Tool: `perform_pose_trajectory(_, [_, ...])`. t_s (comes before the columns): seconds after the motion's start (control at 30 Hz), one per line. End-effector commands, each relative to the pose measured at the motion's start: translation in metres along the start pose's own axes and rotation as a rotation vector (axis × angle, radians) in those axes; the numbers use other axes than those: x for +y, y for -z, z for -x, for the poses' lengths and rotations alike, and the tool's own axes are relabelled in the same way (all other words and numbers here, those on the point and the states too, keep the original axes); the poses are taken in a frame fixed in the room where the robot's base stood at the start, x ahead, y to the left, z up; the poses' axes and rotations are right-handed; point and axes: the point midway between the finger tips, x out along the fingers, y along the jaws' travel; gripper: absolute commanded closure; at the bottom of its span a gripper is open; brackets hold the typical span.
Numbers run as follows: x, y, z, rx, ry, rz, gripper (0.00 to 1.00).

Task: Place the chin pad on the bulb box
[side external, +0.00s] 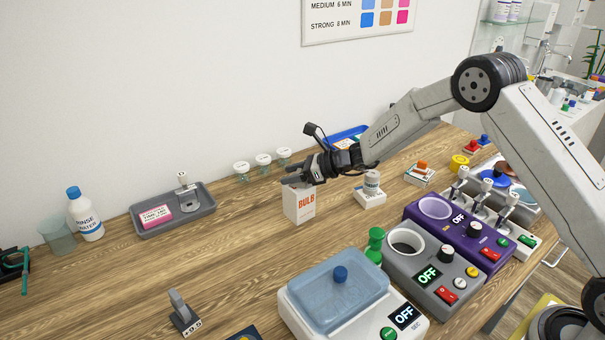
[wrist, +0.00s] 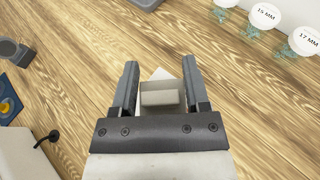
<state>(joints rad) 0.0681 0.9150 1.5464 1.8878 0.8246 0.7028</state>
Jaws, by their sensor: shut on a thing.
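The bulb box (side external: 299,208), a white carton with orange "BULB" lettering, stands upright on the wooden table in the side view. My gripper (side external: 288,182) is right at its top. In the wrist view, my gripper (wrist: 160,88) is shut on a small pale grey-beige block (wrist: 160,98), which I take to be the chin pad. A white corner (wrist: 160,73) shows just beyond it, likely the bulb box below. In the side view the fingers mostly hide the pad. I cannot tell whether it touches the box top.
Several labelled glass cups (side external: 263,161) stand behind the box. A small carton with a jar (side external: 370,192) is to its right. A grey tray (side external: 175,224) lies to the left. Grey (side external: 432,275) and purple (side external: 455,228) devices and a blue-lidded bath (side external: 345,290) stand in front and right.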

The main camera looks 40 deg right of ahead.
Motion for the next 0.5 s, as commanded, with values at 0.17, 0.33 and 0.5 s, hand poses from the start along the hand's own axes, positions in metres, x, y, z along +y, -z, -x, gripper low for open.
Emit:
perform_pose_trajectory(0.17, [0.0000, 0.0015, -0.0006, 0.000, 0.000, -0.001, 0.94])
perform_pose_trajectory(0.33, [-0.0001, 0.0027, -0.0011, 0.000, 0.000, 0.000, 0.15])
perform_pose_trajectory(0.5, [0.0000, 0.0028, -0.0011, 0.000, 0.000, 0.000, 0.05])
